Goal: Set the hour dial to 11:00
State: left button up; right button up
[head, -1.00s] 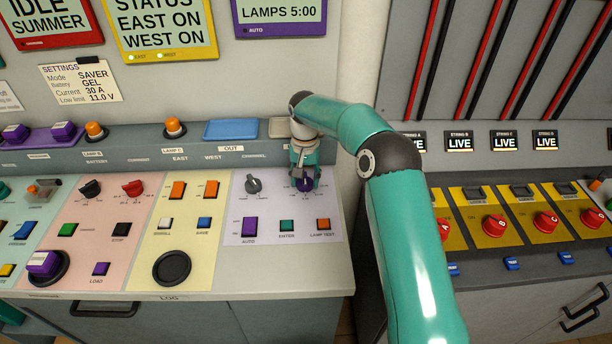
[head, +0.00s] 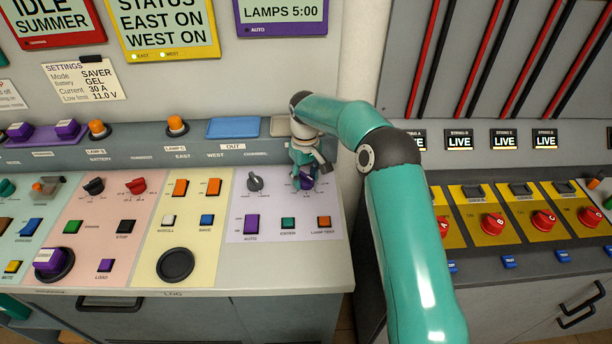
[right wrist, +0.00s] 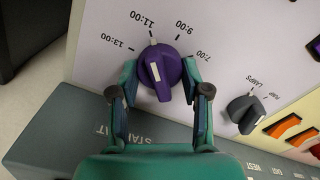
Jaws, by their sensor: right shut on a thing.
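The purple hour dial (right wrist: 163,75) is in the right wrist view, with printed marks from 7:00 to 13:00 around it. The white line on its ridge points up and slightly left, toward the 11:00 mark (right wrist: 143,22). My right gripper (right wrist: 160,75) is shut on the dial, one finger on each side. In the head view my right gripper (head: 305,178) covers most of the dial (head: 306,183) on the pale lilac panel. The screen (head: 280,12) above reads LAMPS 5:00. My left gripper is not in view.
A grey lamps knob (head: 255,183) is left of the dial. Below are a purple AUTO switch (head: 251,224), a green ENTER button (head: 288,223) and an orange lamp test button (head: 324,221). A raised ledge (head: 200,150) runs behind. Red knobs stand on the right-hand console.

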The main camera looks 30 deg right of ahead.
aim_at(305, 175)
jog(key=shift+s, duration=0.1)
dwell(0.4)
jog(key=o, duration=1.1)
jog(key=shift+o, duration=0.2)
jog(key=shift+r, duration=0.65)
notch_tip(305, 175, up, 10)
jog(key=shift+r, duration=0.25)
